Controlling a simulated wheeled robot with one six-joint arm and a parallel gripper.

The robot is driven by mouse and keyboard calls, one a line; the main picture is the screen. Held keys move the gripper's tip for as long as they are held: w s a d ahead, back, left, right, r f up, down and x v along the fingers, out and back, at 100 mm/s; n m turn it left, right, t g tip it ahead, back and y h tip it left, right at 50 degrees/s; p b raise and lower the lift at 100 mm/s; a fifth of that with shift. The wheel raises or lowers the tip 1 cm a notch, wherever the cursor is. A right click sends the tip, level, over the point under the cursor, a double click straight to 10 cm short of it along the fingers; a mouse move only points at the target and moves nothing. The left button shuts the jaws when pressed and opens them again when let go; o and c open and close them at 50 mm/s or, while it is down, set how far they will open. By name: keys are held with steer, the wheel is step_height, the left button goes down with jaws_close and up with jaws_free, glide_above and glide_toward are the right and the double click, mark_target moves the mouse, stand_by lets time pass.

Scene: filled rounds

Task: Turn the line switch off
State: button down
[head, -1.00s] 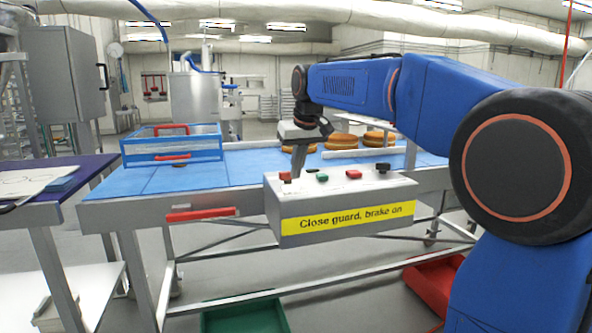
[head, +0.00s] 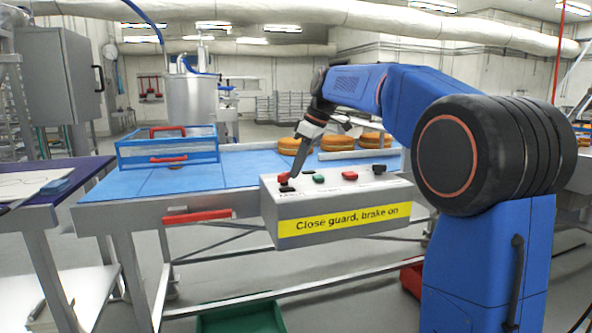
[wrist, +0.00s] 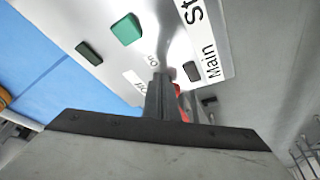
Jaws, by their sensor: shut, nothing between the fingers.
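A grey control box (head: 268,215) with a yellow strip reading "Close guard, brake on" hangs at the front of the line table. On its top are a red control (head: 283,178) and a black one (head: 287,189) at the left end, a green button (head: 319,179), a red button (head: 349,175) and a black knob (head: 379,169). I cannot tell from the labels which is the line switch. My gripper (head: 289,176) is shut and empty, pointing down at the left-end controls. In the wrist view the fingers (wrist: 160,78) partly hide something red (wrist: 178,90); contact is unclear.
A blue-framed guard (head: 168,149) with red handles stands on the blue belt (head: 195,177). Several round cakes (head: 337,143) sit behind the box. A red bar (head: 197,216) is on the table's front edge. A green crate (head: 240,320) lies below.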

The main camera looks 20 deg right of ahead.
steer(key=n, duration=0.1)
steer(key=w+n+g, duration=0.1)
steer(key=n, duration=0.1)
steer(key=shift+w+d+y, duration=0.1)
steer(key=shift+w+y, duration=0.05)
steer(key=shift+y, duration=0.25)
steer(key=shift+w, duration=0.6)
steer(key=shift+a, duration=0.25)
